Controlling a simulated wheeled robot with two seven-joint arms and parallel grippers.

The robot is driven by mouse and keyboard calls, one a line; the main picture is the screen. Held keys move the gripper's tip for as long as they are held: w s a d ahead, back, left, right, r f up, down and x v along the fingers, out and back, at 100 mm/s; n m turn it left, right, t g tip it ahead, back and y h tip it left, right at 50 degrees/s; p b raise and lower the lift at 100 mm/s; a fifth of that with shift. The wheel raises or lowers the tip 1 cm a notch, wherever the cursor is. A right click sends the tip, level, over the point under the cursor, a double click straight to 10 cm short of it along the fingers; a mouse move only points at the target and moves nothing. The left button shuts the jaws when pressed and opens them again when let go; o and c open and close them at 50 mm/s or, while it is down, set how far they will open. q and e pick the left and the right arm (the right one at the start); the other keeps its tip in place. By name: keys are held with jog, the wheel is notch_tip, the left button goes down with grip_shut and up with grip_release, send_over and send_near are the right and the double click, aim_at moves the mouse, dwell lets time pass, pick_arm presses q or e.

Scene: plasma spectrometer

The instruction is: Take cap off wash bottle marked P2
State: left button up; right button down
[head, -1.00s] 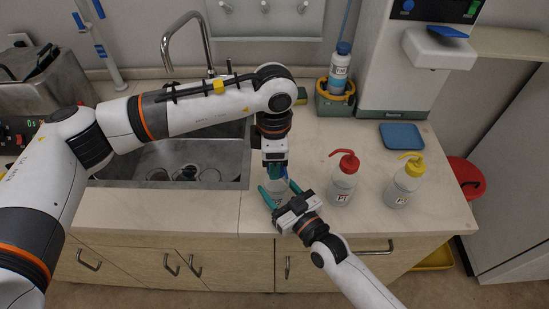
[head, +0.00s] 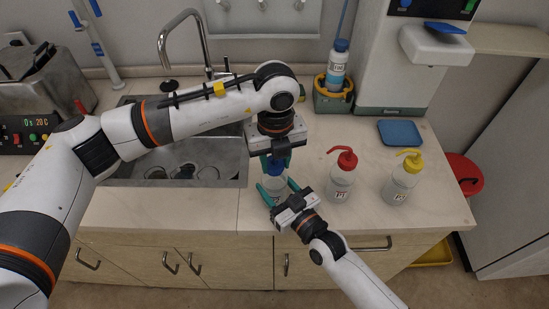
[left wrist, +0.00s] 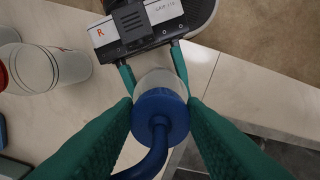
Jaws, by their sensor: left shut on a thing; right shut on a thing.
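A clear wash bottle (head: 274,187) with a blue cap (head: 275,168) stands near the counter's front edge, right of the sink. Its label is hidden. My left gripper (head: 276,163) comes from above and is shut on the cap. In the left wrist view the green left fingers press on both sides of the cap (left wrist: 158,108), whose bent spout points toward the bottom left. My right gripper (head: 279,190) is shut around the bottle body from the front; its fingers also show beside the bottle (left wrist: 160,82). I cannot tell whether the cap still sits on the neck.
A red-capped bottle (head: 340,180) stands close on the right, and a yellow-capped bottle (head: 401,182) farther right. A blue mat (head: 400,133) lies behind them. The sink (head: 205,165) is to the left. A bottle in a caddy (head: 334,95) stands at the back.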

aim_at(275, 164)
pick_arm(q)
jog(key=shift+r, duration=0.25)
dwell(0.5)
jog(key=shift+r, duration=0.9)
jog(key=shift+r, duration=0.1)
jog(key=shift+r, duration=1.9)
pick_arm(e)
jog(key=shift+c, duration=2.2)
grip_release()
